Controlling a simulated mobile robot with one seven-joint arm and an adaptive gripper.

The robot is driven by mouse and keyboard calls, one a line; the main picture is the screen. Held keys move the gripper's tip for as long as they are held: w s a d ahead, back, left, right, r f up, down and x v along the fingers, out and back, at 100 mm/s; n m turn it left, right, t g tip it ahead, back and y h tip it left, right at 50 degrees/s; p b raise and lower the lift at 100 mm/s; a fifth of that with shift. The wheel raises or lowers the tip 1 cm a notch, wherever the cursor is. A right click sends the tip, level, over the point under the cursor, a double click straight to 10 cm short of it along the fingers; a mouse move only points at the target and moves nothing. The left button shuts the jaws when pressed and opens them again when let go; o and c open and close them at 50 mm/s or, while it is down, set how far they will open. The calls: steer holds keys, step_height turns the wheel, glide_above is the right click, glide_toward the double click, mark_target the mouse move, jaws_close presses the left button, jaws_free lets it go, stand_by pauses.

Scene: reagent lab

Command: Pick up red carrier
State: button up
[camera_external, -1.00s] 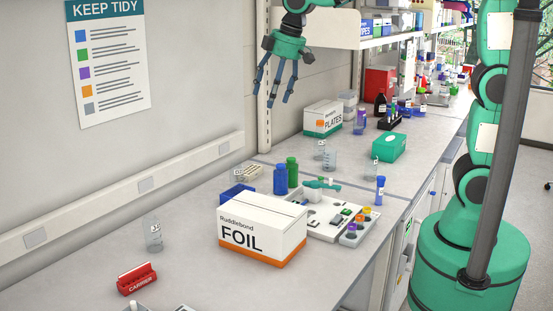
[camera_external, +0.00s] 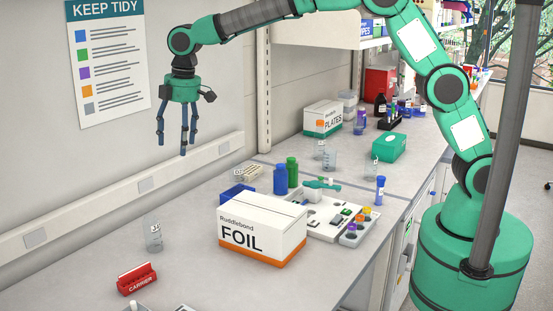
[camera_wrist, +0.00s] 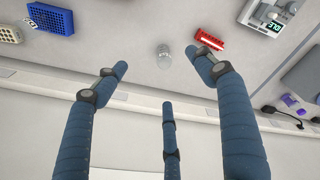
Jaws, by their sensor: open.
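The red carrier (camera_external: 137,279) sits on the bench at the lower left in the external view, with the word CARRIER on its front. In the wrist view the red carrier (camera_wrist: 209,40) lies near the top, just beyond the tip of the right finger. My gripper (camera_external: 176,148) hangs fingers down, high above the bench near the wall, behind and to the right of the carrier. In the wrist view my gripper (camera_wrist: 165,90) has its three blue fingers spread apart with nothing between them.
A clear glass beaker (camera_external: 153,235) stands behind the carrier; it also shows in the wrist view (camera_wrist: 164,57). A large FOIL box (camera_external: 262,230) stands to the carrier's right, with a blue rack (camera_external: 237,194) behind it. Bench between carrier and FOIL box is clear.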

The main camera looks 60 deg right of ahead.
steer(key=w+a+f+n+p, duration=0.2)
steer(key=w+a+f+n, duration=0.1)
steer(key=a+f, duration=0.9)
steer(key=n+g, duration=0.1)
steer(key=n, duration=0.1)
glide_above(134, 274)
steer(key=w+d, duration=0.1)
steer(key=w, duration=0.1)
step_height(134, 274, down, 9)
steer(key=shift+s+f+h+p, duration=0.1)
steer(key=shift+f+h+p, duration=0.05)
steer(key=shift+h+p, duration=0.25)
steer(key=shift+f, duration=4.3)
steer(key=shift+f+p, duration=0.3)
steer(key=shift+f, duration=2.25)
